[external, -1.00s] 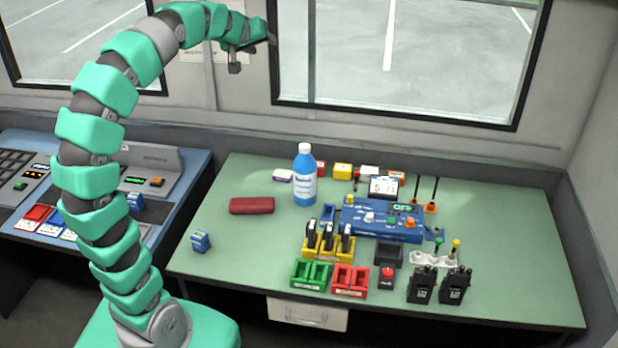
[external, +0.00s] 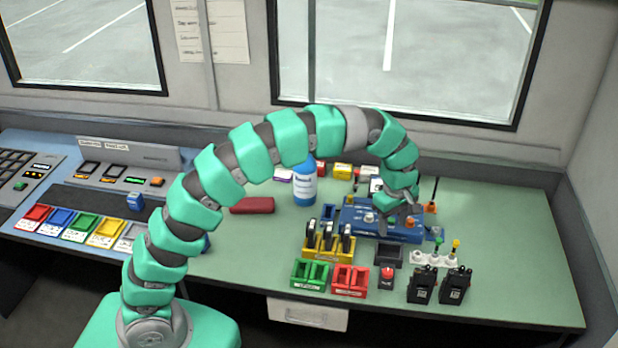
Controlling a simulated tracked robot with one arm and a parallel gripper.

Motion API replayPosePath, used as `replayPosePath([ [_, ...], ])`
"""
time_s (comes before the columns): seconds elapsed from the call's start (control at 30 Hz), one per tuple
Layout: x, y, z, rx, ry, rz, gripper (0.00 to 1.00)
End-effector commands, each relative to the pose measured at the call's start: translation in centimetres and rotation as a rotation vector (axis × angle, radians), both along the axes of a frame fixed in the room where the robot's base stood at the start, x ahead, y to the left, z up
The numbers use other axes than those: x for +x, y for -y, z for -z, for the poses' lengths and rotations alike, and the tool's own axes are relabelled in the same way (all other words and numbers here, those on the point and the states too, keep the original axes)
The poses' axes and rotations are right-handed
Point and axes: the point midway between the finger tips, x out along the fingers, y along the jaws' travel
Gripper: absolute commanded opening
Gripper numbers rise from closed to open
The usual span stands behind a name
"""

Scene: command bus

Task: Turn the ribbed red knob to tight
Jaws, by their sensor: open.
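The blue device (external: 352,217) stands on the green table and carries small knobs. A pale knob with a reddish base (external: 369,218) is at its middle, and an orange-red knob (external: 411,222) is at its right. I cannot make out ribs or tight marks at this size, so which one is the ribbed red knob is unclear. My gripper (external: 396,214) is over the right half of the device, pointing down between these two knobs, open and seemingly empty. It and my arm hide part of the device and its display. Contact with a knob cannot be told.
A yellow rack with black items (external: 328,252), green bins (external: 309,274), red bins (external: 350,280) and a red button (external: 387,272) stand in front. Two black radios (external: 422,285) are front right. A blue bottle (external: 304,184) is behind. The table's right side is clear.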

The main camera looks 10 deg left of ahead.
Motion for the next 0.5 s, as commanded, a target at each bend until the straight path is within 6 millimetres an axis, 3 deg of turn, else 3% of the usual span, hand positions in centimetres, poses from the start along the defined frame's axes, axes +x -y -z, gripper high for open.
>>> replayPosePath([
  [0.13,-1.8,0.9,1.7,0.038,-0.025,-0.025,0.49],
  [0.33,-2.0,1.0,3.3,0.042,-0.029,-0.031,0.49],
  [0.5,-2.1,0.9,6.2,0.043,-0.029,-0.028,0.49],
])
